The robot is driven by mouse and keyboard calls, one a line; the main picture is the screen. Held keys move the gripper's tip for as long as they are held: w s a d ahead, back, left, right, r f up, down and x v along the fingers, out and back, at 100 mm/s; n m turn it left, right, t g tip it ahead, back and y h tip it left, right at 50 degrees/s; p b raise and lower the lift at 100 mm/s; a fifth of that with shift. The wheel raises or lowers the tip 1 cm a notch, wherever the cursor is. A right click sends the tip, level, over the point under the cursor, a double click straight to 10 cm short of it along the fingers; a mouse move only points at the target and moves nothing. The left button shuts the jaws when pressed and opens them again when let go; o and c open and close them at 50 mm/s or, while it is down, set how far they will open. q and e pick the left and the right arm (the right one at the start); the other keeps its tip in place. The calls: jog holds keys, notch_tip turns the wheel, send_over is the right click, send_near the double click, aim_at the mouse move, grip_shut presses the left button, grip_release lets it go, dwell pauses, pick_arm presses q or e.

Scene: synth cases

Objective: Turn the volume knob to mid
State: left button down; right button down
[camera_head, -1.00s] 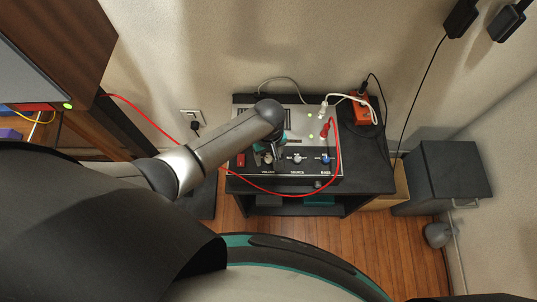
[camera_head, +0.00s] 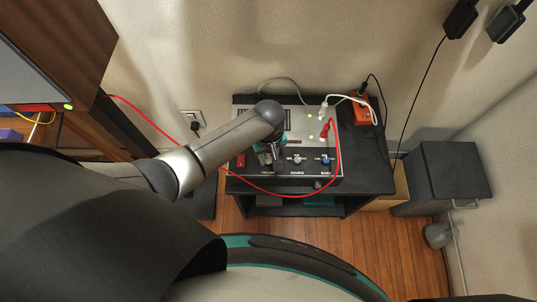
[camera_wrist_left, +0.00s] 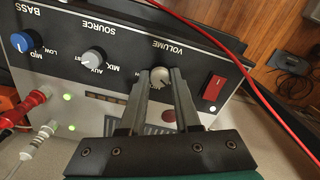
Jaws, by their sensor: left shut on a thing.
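The volume knob (camera_wrist_left: 160,75) is a small pale round knob on the black front strip of the amplifier (camera_wrist_left: 120,42), below the word VOLUME, which reads upside down in the left wrist view. My left gripper (camera_wrist_left: 161,80) has its two grey fingers shut on the knob, one on each side. I cannot clearly tell where its pointer stands. In the head view my left gripper (camera_head: 270,158) hides the knob at the front left of the amplifier (camera_head: 301,171). My right gripper is not in view.
The grey source knob (camera_wrist_left: 93,60), blue bass knob (camera_wrist_left: 21,42) and red switch (camera_wrist_left: 214,87) share the strip. A red cable (camera_head: 285,194) loops in front of the amplifier, from a red plug (camera_head: 325,129). A white plug (camera_head: 323,110) stands behind it.

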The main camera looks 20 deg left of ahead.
pick_arm(q)
jog(key=m+p, duration=0.2)
jog(key=shift+s+r+m, duration=0.1)
jog(key=shift+m, duration=0.2)
jog(key=m+p, duration=0.1)
jog(key=m, duration=0.1)
jog(key=shift+m, duration=0.3)
jog(key=m+p, duration=0.1)
jog(key=m, duration=0.2)
jog(key=shift+m+p, duration=0.6)
jog(key=shift+m, duration=1.1)
jog(key=c, duration=0.6)
grip_release()
